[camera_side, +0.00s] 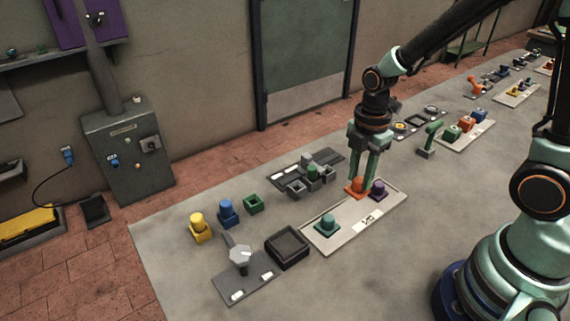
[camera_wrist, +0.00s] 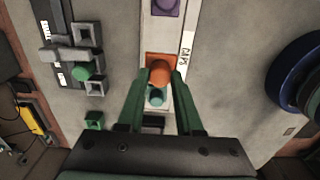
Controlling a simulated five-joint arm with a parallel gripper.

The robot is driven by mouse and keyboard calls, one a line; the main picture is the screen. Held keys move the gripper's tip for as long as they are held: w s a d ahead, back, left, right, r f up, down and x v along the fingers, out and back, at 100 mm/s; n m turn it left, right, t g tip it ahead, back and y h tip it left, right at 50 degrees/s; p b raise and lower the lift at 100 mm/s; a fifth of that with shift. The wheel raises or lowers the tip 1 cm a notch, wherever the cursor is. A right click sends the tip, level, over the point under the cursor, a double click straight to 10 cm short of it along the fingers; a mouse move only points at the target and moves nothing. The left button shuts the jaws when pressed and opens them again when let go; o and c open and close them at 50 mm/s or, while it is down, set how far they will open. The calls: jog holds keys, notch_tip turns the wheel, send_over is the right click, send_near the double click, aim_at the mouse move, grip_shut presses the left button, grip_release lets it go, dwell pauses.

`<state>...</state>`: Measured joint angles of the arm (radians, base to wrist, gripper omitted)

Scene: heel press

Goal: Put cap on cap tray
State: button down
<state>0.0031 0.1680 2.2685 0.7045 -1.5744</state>
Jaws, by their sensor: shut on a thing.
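My gripper (camera_side: 365,180) points down over the pale board (camera_side: 335,245), its green fingers shut on the orange cap (camera_side: 356,188). The orange cap has a square base and a round knob. In the wrist view the fingers stand on either side of the orange cap (camera_wrist: 159,72). I cannot tell whether it touches the board. A teal cap (camera_side: 327,225) and a purple cap (camera_side: 378,190) sit on the same board. A dark, square, empty tray (camera_side: 287,247) lies left of the board; I cannot tell for sure which is the cap tray.
A grey plate with a knob (camera_side: 241,258) lies left of the dark tray. Yellow (camera_side: 199,229), blue (camera_side: 227,213) and green (camera_side: 253,204) blocks stand behind it. A dark fixture with grey sockets (camera_side: 305,175) lies behind the board. The table front is clear.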

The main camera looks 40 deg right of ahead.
aim_at(357, 193)
jog(key=shift+f, duration=2.6)
jog(key=shift+f, duration=0.35)
jog(key=c, duration=0.5)
grip_release()
jog(key=shift+r, duration=0.1)
notch_tip(357, 193, up, 12)
jog(key=shift+f, duration=0.1)
